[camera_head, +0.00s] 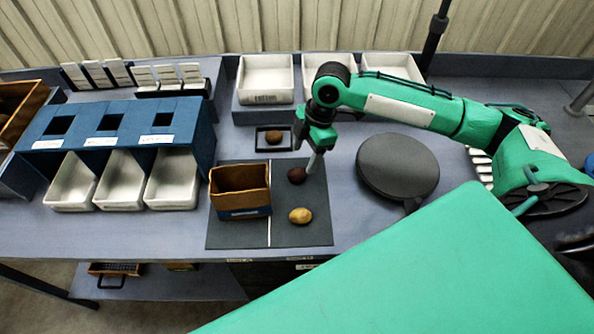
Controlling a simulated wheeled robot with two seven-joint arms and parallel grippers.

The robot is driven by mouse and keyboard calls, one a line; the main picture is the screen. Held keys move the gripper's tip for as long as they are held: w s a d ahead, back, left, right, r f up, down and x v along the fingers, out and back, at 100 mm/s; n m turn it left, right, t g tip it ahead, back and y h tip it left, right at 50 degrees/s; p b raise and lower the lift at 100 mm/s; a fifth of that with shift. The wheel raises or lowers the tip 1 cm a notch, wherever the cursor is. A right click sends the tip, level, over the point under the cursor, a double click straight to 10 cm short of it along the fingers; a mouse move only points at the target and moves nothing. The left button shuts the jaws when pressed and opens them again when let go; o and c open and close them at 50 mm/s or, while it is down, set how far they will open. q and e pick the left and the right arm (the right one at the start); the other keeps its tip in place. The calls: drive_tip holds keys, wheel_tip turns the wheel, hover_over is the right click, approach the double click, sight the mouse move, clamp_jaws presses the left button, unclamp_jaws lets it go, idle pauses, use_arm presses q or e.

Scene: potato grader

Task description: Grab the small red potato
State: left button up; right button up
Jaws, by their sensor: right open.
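The small red potato (297,175) is dark reddish-brown and lies on the dark mat (290,237), right of the mat's white line. My right gripper (311,166) points down just right of and above it. The gripper's jaws are open, and one pale finger shows close beside the potato. I cannot tell whether it touches the potato. A yellow potato (300,215) lies on the mat nearer to me. My left gripper is not in view.
A cardboard box (240,192) stands on the mat's left half. A brown potato (273,137) sits in a small black tray behind the mat. A round dark plate (398,166) stands to the right. White bins (172,180) sit under a blue chute rack (115,125) at left.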

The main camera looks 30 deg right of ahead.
sight(299, 170)
drive_tip(key=shift+w+a+f, duration=0.1)
drive_tip(key=shift+f, duration=0.8)
drive_tip(key=shift+a+f+p, duration=0.25)
drive_tip(key=shift+f+p, duration=0.25)
drive_tip(key=shift+f, duration=0.1)
drive_tip(key=p+x, duration=0.1)
drive_tip(key=x, duration=0.2)
drive_tip(key=shift+f, duration=0.3)
drive_tip(key=shift+w+f, duration=0.1)
drive_tip(key=shift+f, duration=0.1)
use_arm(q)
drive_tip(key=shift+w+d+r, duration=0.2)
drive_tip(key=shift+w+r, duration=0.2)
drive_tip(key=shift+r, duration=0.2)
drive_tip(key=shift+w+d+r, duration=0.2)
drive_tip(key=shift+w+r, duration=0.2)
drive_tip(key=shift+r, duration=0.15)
use_arm(e)
drive_tip(key=shift+c, duration=0.9)
drive_tip(key=c, duration=0.9)
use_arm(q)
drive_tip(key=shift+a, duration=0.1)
